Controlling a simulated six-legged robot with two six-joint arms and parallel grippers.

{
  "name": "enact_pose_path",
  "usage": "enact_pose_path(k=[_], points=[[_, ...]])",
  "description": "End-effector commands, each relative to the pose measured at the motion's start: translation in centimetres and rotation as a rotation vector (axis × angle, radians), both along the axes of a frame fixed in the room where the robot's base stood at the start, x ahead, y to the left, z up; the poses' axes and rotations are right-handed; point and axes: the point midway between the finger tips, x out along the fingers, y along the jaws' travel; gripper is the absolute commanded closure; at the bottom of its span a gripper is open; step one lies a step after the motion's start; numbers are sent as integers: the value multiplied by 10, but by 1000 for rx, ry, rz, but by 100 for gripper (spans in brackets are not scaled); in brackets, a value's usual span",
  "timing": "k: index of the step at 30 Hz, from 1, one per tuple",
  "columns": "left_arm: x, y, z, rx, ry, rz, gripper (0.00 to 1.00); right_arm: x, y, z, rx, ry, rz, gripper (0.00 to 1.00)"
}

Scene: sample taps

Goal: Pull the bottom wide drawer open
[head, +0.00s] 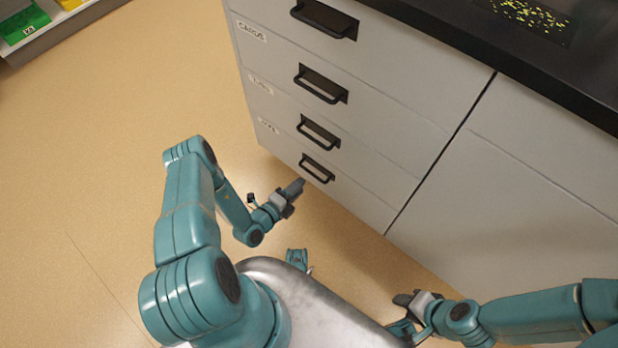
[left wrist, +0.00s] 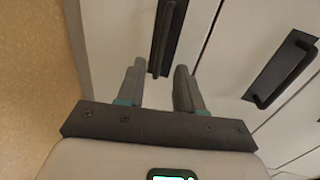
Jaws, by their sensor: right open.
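The grey cabinet has a stack of wide drawers with black bar handles. The bottom wide drawer (head: 352,202) looks shut, flush with the front, and its handle (head: 317,168) is lowest in the stack. My left gripper (head: 297,187) is just in front of and slightly below that handle. In the left wrist view my left gripper (left wrist: 159,68) is open, and the lower end of the bottom handle (left wrist: 166,35) shows between its fingertips. I cannot tell if they touch it. My right gripper (head: 404,300) is open, low near the cabinet front, away from the handles.
The handle of the drawer above (left wrist: 280,72) is at the right in the left wrist view. A black worktop (head: 450,35) overhangs the cabinet. A plain grey panel (head: 530,160) is right of the drawers. Tan floor (head: 110,130) is clear at left; a shelf (head: 60,25) stands far left.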

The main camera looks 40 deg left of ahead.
Motion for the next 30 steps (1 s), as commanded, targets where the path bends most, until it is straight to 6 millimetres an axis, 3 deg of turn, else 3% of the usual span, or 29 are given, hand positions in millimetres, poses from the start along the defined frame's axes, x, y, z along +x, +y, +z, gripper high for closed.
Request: enact_pose_path(k=[3,9,21,25,30], points=[[27,-3,-8,4,-2,-5,64,2,-2,-11,-2,-2,-7,57],[57,-3,-13,2,-2,-3,64,4,-4,-18,-2,-6,-15,57],[66,-1,-13,1,0,0,64,4,-4,-18,-4,-7,-18,57],[66,-1,-13,1,0,0,100,4,-4,-18,-4,-7,-17,57],[66,-1,-13,1,0,0,100,4,-4,-18,-4,-7,-17,57]])
